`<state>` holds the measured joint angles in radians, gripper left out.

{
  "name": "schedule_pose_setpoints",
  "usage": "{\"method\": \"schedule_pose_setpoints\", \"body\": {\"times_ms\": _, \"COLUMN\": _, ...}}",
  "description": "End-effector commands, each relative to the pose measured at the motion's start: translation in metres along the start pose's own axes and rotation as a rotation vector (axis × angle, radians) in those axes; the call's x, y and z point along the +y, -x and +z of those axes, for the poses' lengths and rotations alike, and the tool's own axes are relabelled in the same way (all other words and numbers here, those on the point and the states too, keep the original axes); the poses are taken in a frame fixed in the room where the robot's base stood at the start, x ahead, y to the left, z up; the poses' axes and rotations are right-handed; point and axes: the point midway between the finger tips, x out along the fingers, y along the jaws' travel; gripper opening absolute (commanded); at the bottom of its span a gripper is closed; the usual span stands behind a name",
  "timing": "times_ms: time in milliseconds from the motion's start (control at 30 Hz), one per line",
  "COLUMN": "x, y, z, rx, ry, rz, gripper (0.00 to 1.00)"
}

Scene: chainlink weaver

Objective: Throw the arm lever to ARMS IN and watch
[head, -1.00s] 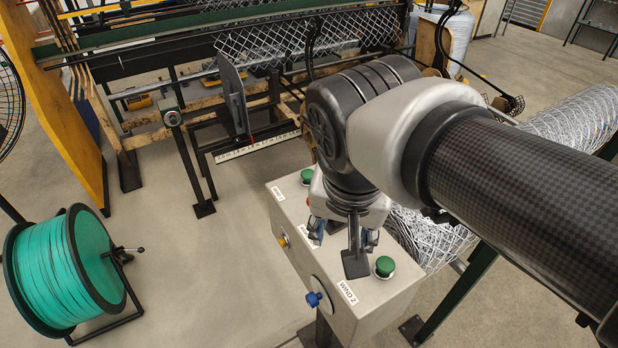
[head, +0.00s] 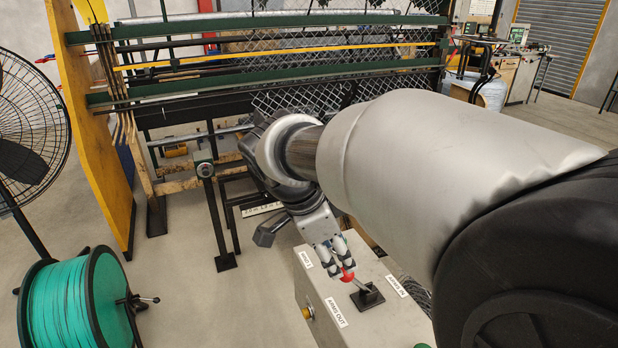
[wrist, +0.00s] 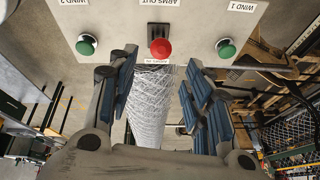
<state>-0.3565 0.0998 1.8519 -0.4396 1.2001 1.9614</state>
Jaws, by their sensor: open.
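The arm lever has a red ball knob (head: 347,275) on a short stem rising from a black base (head: 369,297) on top of the grey control box. In the head view it leans left, toward the ARMS OUT label (head: 337,312) side; the ARMS IN label (head: 397,286) is on the other side. In the wrist view the red knob (wrist: 160,48) faces me, centred between the fingertips or just beyond them. My gripper (head: 338,268) is open at the knob, its fingers (wrist: 158,72) spread on both sides. I cannot tell whether they touch it.
Green buttons (wrist: 87,45) and (wrist: 226,48) flank the knob on the box. A weaving machine with green rails (head: 270,85) and chainlink mesh stands behind. A teal wire spool (head: 75,305) and a fan (head: 30,130) stand at left. My arm covers the right side.

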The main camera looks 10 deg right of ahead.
Motion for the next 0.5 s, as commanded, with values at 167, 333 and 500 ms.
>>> {"method": "schedule_pose_setpoints", "body": {"times_ms": 167, "x": 0.001, "y": -0.044, "z": 0.001, "rx": -0.001, "ry": -0.001, "rz": 0.004, "gripper": 0.46}}
{"method": "schedule_pose_setpoints", "body": {"times_ms": 333, "x": 0.001, "y": -0.079, "z": 0.001, "rx": 0.0, "ry": 0.0, "rz": 0.004, "gripper": 0.46}}
{"method": "schedule_pose_setpoints", "body": {"times_ms": 500, "x": 0.001, "y": -0.104, "z": 0.001, "rx": -0.001, "ry": 0.0, "rz": 0.001, "gripper": 0.46}}
